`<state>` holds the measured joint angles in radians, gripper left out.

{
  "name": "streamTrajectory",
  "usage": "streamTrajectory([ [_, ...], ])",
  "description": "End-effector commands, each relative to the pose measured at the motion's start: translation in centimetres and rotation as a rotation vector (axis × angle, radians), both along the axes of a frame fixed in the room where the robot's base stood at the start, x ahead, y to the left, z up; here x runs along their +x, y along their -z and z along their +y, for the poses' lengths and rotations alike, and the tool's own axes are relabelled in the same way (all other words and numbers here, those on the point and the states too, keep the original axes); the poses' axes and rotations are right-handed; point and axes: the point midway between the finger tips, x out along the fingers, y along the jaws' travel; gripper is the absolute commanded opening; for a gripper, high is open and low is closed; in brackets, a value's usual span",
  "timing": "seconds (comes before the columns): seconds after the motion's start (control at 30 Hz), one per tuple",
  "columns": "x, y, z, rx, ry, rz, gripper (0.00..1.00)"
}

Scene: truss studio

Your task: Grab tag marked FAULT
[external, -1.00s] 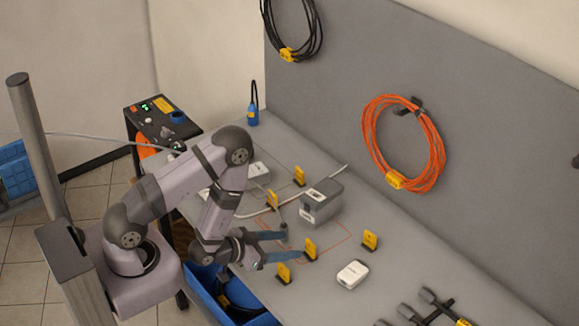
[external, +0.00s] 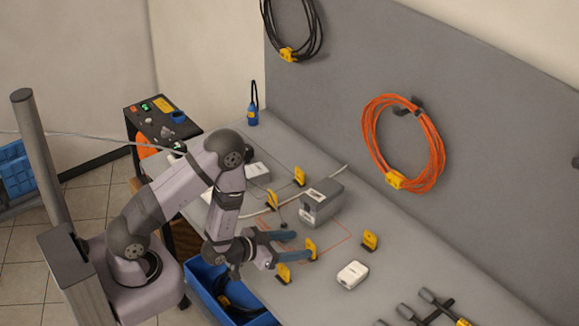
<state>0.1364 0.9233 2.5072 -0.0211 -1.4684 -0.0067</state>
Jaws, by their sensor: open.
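Several yellow tags stand upright in dark bases on the grey bench. One tag (external: 310,248) is right at my gripper's fingertips, and another tag (external: 284,273) stands just in front of it. A third tag (external: 370,240) stands to the right. Two more, a tag (external: 272,199) and a tag (external: 299,176), stand farther back. The print on them is too small to read, so I cannot tell which says FAULT. My gripper (external: 301,245) is open, low over the bench, its blue fingers pointing right. I cannot tell whether a finger touches the nearest tag.
A grey box (external: 321,205) stands just behind my gripper. A white box (external: 352,275) lies to the right, and dark tools (external: 432,305) lie at the front right. A blue bin (external: 212,300) is below the bench's front edge. A white cable crosses the bench.

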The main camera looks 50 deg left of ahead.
Motion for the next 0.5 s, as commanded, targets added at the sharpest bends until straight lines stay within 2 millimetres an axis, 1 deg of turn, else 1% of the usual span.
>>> streamTrajectory([
  [0.3,2.6,1.2,-0.2,0.000,0.000,0.002,0.58],
  [0.5,3.1,1.5,-0.3,0.000,0.000,0.002,0.58],
])
